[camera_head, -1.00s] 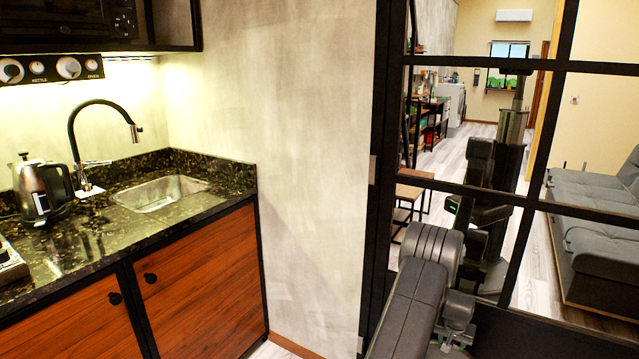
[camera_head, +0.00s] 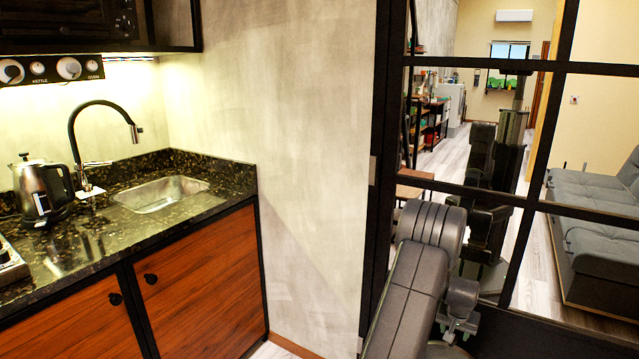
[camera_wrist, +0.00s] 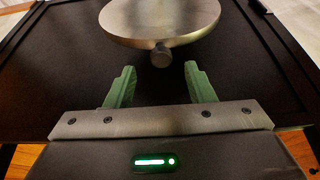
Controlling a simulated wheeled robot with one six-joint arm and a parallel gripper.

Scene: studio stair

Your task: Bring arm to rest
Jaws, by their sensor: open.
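My gripper (camera_wrist: 160,88) shows in the wrist view with its two green fingers spread apart and nothing between them. Beyond the fingertips is a round, flat metal disc (camera_wrist: 150,18) with a small dark knob at its near edge. The disc lies over a dark, flat panel (camera_wrist: 60,75); I cannot tell what it belongs to. In the head view my arm is bent at the lower right, in front of the glazed partition. My gripper cannot be made out clearly there.
A black-framed glass partition (camera_head: 385,150) stands close to my arm. At left is a dark stone counter (camera_head: 90,245) with a kettle (camera_head: 42,190), a sink (camera_head: 160,194) and a black tap (camera_head: 72,130). A grey sofa (camera_head: 600,235) is beyond the glass. Wooden planks show at the wrist view's lower corners.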

